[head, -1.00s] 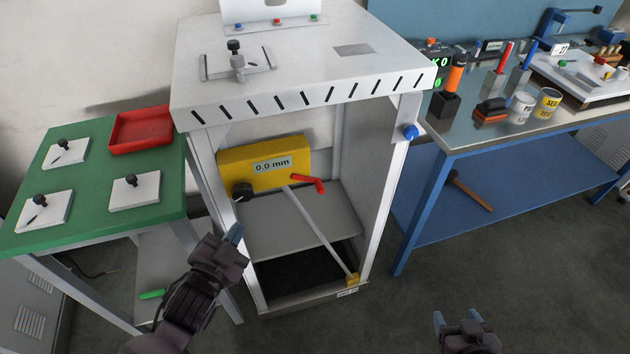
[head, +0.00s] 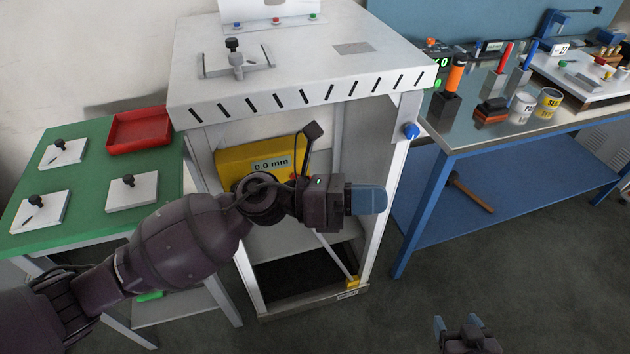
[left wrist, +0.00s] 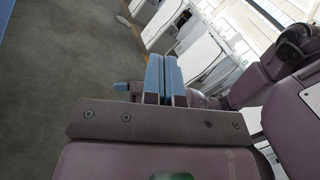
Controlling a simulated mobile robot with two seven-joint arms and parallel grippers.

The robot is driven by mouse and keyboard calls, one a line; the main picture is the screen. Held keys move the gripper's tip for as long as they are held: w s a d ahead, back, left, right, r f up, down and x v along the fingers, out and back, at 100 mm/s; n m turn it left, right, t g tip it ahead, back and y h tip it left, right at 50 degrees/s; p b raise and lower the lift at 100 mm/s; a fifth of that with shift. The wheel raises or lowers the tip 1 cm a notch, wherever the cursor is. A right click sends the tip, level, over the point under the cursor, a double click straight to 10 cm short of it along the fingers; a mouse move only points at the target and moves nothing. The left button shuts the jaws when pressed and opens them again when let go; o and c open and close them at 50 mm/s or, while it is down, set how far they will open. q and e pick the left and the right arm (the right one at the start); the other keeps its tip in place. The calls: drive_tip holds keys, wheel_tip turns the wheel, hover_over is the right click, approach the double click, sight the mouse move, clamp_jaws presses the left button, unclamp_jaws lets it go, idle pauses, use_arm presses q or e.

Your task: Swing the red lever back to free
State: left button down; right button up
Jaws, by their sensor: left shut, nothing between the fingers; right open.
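The yellow unit (head: 232,161) with its 0.0 mm display (head: 271,165) sits inside the white frame. The red lever on its right side is almost wholly hidden behind my left wrist in the head view, so I cannot tell its position. My left gripper (head: 367,200) is shut and empty. It points right, in front of the frame's opening near the right post. Its blue fingers lie together in the left wrist view (left wrist: 162,76), with no lever there. My right gripper (head: 458,322) is open and empty, low over the floor at the bottom right.
The white frame's right post (head: 385,190) with a blue knob (head: 411,131) is close to my left gripper. A green table (head: 95,195) with a red tray (head: 140,120) stands left. A blue workbench (head: 500,210) stands right. Floor between frame and right gripper is clear.

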use_arm(q)
wheel_tip(320, 180, down, 6)
drive_tip(key=a+r+m+g+y, duration=0.1)
drive_tip(key=a+m+g+y, duration=0.1)
drive_tip(key=m+y, duration=1)
drive_tip(key=w+a+r+m+t+y+b, duration=0.1)
drive_tip(key=w+a+m+t+y, duration=0.5)
drive_tip(key=w, duration=0.7)
drive_tip(key=a+r+m, duration=0.1)
drive_tip(key=a+m, duration=0.1)
drive_tip(key=a, duration=0.2)
drive_tip(key=shift+r+t, duration=0.25)
drive_tip(key=shift+t, duration=0.05)
drive_tip(key=shift+d, duration=0.1)
drive_tip(key=d+x, duration=0.1)
drive_tip(key=x, duration=1.2)
drive_tip(key=shift+s+f, duration=0.2)
drive_tip(key=shift+f, duration=0.15)
